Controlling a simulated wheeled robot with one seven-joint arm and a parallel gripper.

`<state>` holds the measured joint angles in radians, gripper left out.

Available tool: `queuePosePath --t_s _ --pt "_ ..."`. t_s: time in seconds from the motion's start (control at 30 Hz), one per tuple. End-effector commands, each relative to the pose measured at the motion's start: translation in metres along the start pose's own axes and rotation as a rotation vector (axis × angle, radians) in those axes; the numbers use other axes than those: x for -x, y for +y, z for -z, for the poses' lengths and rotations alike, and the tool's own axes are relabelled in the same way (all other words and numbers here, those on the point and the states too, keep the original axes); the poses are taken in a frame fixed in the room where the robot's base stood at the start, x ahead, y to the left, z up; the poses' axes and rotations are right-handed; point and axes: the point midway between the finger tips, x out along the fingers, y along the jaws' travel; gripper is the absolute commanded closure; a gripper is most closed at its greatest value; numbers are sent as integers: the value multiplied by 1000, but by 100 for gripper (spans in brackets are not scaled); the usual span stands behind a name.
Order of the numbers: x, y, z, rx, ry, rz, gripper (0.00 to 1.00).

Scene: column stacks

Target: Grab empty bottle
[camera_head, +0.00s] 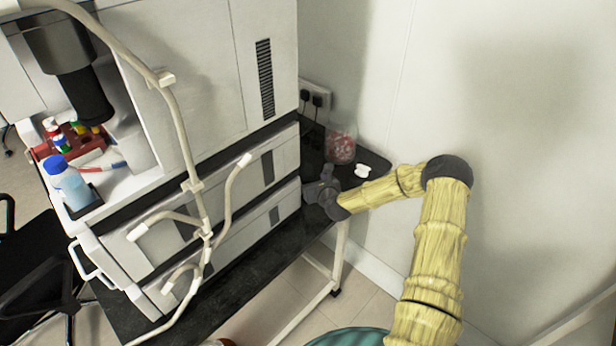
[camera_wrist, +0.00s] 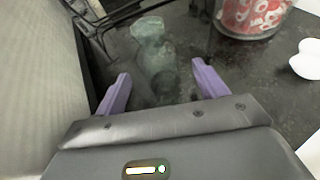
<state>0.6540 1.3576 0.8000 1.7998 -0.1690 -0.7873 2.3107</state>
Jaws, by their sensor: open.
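A clear, greenish, empty-looking bottle (camera_wrist: 155,50) is on the dark bench top in the wrist view, just beyond my fingertips and roughly between their lines. I cannot tell for sure whether it stands or lies. My gripper (camera_wrist: 161,84) is open, its two purple fingers apart with nothing held between them. In the head view my gripper (camera_head: 322,192) is low at the bench's far end, beside the white instrument stack. The bottle is not clearly visible there.
A clear jar with red-and-white contents (camera_head: 340,146) stands behind the gripper, also in the wrist view (camera_wrist: 252,18). A small white object (camera_head: 362,171) lies to its right. The white instrument stack (camera_head: 243,180) bounds the left side. A blue-capped bottle (camera_head: 68,185) stands far left.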

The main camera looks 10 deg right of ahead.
Motion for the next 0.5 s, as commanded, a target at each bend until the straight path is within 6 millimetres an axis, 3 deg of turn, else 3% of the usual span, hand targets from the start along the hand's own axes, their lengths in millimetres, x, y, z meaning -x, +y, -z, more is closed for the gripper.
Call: queuePosePath --t_s 0.23,0.5 --pt "-30 1 -2 2 0 -1 28" --pt "-38 0 -1 0 0 -1 28"
